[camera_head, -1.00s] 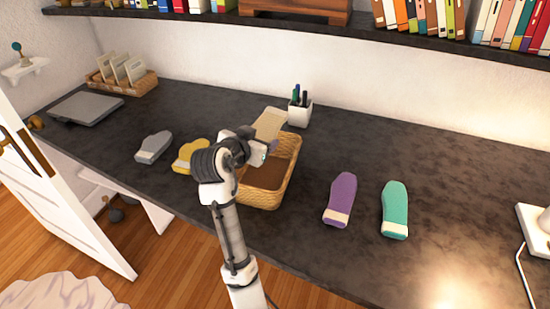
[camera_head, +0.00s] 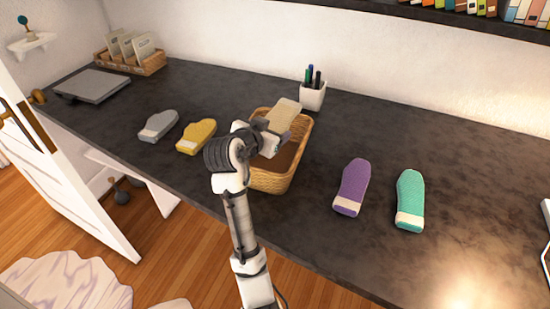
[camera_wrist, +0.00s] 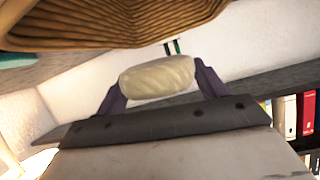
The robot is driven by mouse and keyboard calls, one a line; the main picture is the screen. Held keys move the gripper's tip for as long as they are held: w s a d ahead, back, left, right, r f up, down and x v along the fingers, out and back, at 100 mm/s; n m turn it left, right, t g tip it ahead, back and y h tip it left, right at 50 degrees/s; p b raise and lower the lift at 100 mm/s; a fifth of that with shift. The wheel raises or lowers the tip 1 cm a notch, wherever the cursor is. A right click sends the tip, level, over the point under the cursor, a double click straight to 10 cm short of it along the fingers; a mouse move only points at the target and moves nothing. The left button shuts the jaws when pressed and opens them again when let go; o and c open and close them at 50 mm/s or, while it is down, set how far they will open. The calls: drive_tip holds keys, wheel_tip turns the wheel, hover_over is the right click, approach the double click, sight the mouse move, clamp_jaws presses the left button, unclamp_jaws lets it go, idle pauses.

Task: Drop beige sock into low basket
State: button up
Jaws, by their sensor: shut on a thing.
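The beige sock (camera_head: 285,114) is held at the end of my gripper (camera_head: 274,136), over the low wicker basket (camera_head: 301,152). In the wrist view the sock (camera_wrist: 157,77) sits between the two purple fingers of my gripper (camera_wrist: 163,85), which is shut on it. The basket's woven side (camera_wrist: 120,22) fills the top of the wrist view. In the head view the basket's inside shows a brown bottom, and my arm hides its left part. Whether the sock touches the basket rim cannot be told.
A grey sock (camera_head: 158,126) and a yellow sock (camera_head: 197,136) lie left of the basket. A purple sock (camera_head: 351,187) and a teal sock (camera_head: 410,200) lie to the right. A white pen cup (camera_head: 313,97) stands behind the basket. The dark desk (camera_head: 460,170) has free room at right.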

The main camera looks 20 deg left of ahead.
drive_tip(key=o, duration=1.1)
drive_tip(key=b+v, duration=0.2)
drive_tip(key=v, duration=1.1)
drive_tip(key=shift+s+r, duration=0.25)
drive_tip(key=shift+s, duration=0.1)
